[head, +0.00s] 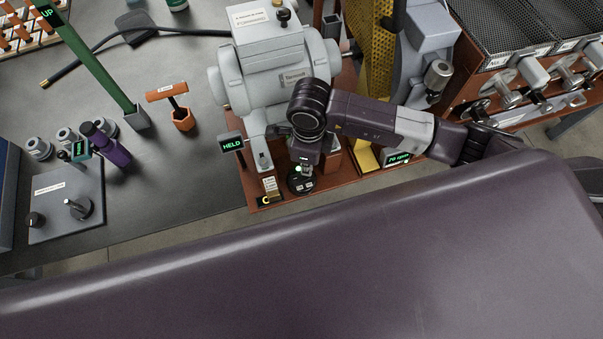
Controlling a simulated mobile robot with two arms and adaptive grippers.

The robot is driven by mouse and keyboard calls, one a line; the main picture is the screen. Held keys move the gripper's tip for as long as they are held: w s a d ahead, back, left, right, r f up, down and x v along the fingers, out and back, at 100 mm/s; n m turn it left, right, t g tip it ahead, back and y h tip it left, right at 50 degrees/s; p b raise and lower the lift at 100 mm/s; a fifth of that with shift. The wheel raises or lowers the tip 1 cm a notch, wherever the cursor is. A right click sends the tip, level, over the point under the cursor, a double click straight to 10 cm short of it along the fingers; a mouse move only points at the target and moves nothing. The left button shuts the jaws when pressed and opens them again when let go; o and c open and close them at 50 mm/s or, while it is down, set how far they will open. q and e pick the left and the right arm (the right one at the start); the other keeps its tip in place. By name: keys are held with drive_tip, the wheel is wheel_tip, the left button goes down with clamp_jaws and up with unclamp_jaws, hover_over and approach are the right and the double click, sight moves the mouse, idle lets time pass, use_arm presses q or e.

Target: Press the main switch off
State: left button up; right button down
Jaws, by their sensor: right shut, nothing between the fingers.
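A black round control (302,184) with a small green light sits on the front edge of the red-brown base (342,180) below the grey roaster (280,75). It appears to be the main switch; I cannot read its marking. My right gripper (301,170) points down right over it, shut and empty. The gripper hides part of the control, and I cannot tell whether the fingertips touch it. My left gripper is not in view.
A small sign reading HELD (232,144) and a label card (270,187) stand left of the control. A yellow perforated panel (370,62) and a 70 rpm display (398,159) are to the right. An orange-handled tool (168,92) stands on the grey table (165,185).

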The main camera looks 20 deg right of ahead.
drive_tip(key=shift+f+b, duration=0.8)
drive_tip(key=shift+f, duration=0.2)
drive_tip(key=shift+r, duration=0.2)
drive_tip(key=shift+r+p, duration=0.8)
drive_tip(key=shift+r, duration=0.1)
drive_tip(key=shift+r+p, duration=1.6)
drive_tip(key=shift+r, duration=0.9)
drive_tip(key=shift+s+f, duration=0.1)
drive_tip(key=shift+s, duration=0.05)
